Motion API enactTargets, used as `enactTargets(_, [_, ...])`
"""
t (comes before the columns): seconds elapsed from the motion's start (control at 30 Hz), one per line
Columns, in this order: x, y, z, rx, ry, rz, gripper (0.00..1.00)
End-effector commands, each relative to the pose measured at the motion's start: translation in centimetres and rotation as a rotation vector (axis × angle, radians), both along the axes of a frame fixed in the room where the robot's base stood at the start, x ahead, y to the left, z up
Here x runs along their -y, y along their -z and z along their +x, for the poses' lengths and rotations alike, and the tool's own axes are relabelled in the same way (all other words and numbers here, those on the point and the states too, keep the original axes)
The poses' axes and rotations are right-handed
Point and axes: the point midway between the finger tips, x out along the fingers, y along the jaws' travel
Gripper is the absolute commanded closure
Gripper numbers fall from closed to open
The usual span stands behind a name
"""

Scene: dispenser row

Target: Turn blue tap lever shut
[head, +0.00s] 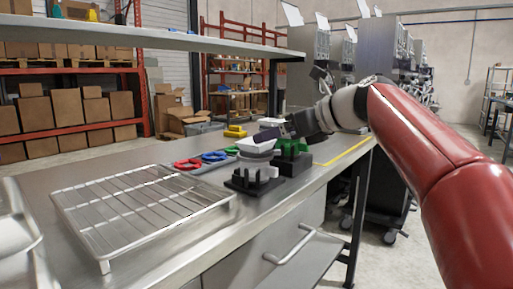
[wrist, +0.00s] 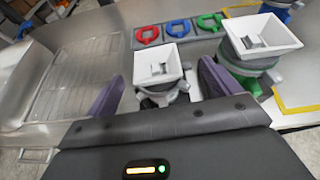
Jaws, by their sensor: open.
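A blue-coloured dispenser part (wrist: 280,4) shows at the top right edge of the wrist view, partly cut off; I cannot make out its tap lever or the lever's position. In the head view I cannot pick it out behind the nearer dispensers and my arm. My gripper (wrist: 162,72) is open, its two purple fingers apart on either side of the nearest white-hopper dispenser (wrist: 158,66). I see nothing held, and contact is unclear. In the head view my gripper (head: 272,134) is over that same dispenser, whose white hopper (head: 256,146) is partly covered.
A green dispenser (wrist: 246,68) with a white hopper stands right of my gripper. A grey tray holds red (wrist: 147,34), blue (wrist: 177,27) and green (wrist: 209,21) ring-shaped pieces. A wire rack (head: 140,205) lies on the bench's left; a shelf (head: 150,38) hangs above.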

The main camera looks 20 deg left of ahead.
Motion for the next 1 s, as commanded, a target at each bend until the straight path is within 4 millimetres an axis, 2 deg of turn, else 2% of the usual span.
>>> enactTargets(0.27, [-2.4,1.3,0.5,0.001,-0.001,-0.002,0.11])
enactTargets(0.5, [-5.4,2.9,1.2,0.002,0.001,-0.004,0.11])
enactTargets(0.77, [-5.8,3.0,1.4,0.004,0.001,-0.004,0.11])
enactTargets(1.0, [-5.8,3.0,1.4,0.004,0.001,-0.004,0.42])
